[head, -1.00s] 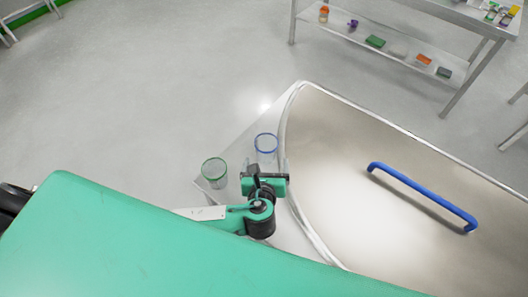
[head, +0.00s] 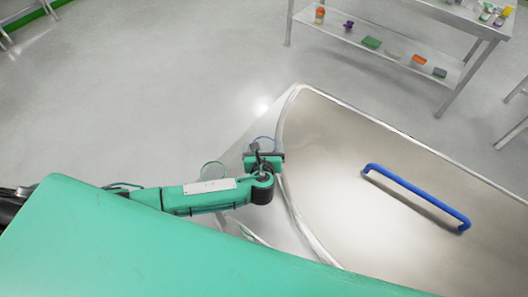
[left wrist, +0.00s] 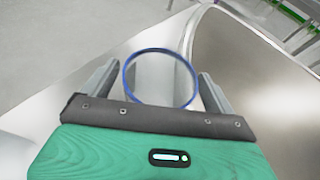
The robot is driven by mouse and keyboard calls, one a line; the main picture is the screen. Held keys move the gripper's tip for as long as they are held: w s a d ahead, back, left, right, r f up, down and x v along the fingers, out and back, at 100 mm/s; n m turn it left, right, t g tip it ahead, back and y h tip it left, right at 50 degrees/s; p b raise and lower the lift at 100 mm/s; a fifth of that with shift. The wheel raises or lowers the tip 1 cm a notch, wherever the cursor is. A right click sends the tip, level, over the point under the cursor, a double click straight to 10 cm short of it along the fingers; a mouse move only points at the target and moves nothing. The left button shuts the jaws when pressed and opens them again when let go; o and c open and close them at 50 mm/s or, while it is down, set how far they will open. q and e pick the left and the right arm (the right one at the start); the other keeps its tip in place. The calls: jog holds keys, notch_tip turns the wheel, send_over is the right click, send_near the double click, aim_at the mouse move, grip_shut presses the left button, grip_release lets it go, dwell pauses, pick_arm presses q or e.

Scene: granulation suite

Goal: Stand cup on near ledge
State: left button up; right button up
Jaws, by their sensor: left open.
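A clear cup with a blue rim (head: 262,140) stands on the pale ledge (head: 267,121) beside the curved metal rim; my left gripper hides most of it in the head view. In the left wrist view, the blue-rimmed cup (left wrist: 160,55) lies between the two spread fingers. My left gripper (left wrist: 157,88) is open around the cup, and whether a finger touches it I cannot tell. My right gripper is not in view.
A large metal lid-like surface (head: 350,140) with a blue bar handle (head: 415,197) is right of the ledge. A metal shelf table (head: 385,55) with small coloured items stands at the back right. Grey floor is clear at the left.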

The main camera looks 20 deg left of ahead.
pick_arm(q)
jog(key=shift+x, duration=0.85)
jog(key=c, duration=1.1)
jog(key=shift+c, duration=0.2)
jog(key=shift+r, duration=0.15)
